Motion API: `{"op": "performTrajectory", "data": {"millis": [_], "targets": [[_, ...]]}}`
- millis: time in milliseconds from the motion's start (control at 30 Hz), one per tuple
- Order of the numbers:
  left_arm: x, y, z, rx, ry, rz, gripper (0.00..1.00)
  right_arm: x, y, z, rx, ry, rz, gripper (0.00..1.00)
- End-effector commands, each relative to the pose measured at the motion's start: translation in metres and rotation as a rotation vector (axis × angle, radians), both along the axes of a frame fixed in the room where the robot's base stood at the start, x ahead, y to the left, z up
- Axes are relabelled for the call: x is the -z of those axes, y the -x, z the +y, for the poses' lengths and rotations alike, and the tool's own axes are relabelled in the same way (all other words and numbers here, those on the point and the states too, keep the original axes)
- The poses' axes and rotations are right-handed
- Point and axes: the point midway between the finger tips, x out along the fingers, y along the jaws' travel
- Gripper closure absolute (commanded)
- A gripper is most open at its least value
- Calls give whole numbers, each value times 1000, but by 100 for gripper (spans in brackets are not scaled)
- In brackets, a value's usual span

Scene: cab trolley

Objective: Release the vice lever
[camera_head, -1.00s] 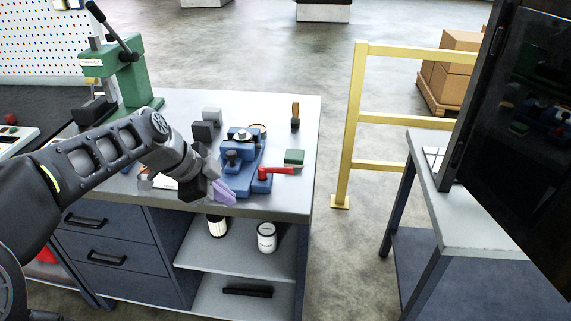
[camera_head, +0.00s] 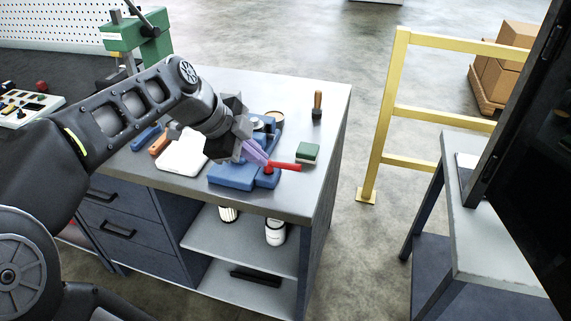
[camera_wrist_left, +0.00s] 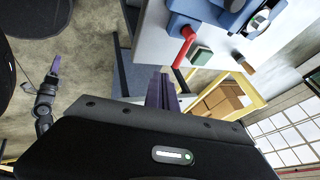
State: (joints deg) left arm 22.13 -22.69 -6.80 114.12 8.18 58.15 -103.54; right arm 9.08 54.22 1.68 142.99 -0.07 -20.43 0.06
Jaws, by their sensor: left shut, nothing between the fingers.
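The blue vice (camera_head: 232,176) stands near the front edge of the grey workbench, partly hidden behind my left gripper. Its red lever (camera_head: 286,166) points right from the vice's front corner. My left gripper (camera_head: 257,153) has purple fingers, shut and empty, beside the lever's pivot end in the head view. In the left wrist view, the fingers (camera_wrist_left: 162,90) lie just below the free end of the red lever (camera_wrist_left: 184,48); I cannot tell if they touch. My right gripper (camera_wrist_left: 56,66) shows small at the left of that view, away from the bench, its opening unclear.
A green block (camera_head: 307,152) and a wooden-handled tool (camera_head: 317,104) stand right of the vice. A white tray (camera_head: 183,152) lies left of it. A green press (camera_head: 137,32) stands at the back left. A yellow rail (camera_head: 383,125) rises beyond the bench's right side.

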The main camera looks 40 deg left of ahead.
Motion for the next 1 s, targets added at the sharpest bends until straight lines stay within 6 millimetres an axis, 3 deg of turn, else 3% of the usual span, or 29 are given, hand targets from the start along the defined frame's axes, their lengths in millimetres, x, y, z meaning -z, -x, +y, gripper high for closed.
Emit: {"op": "performTrajectory", "data": {"millis": [267, 533, 733, 1000], "targets": [[33, -20, -8, 2, 2, 5, 100, -5, 0, 0, 0, 0, 0, 78], [80, -48, -19, 1, 2, 7, 100, -12, 0, 0, 0, 0, 0, 78], [82, -76, -9, 0, 0, 2, 100, -24, 0, 0, 0, 0, 1, 78], [86, -86, -6, 0, 0, 0, 100, -26, 0, 0, -1, 0, 2, 78]]}}
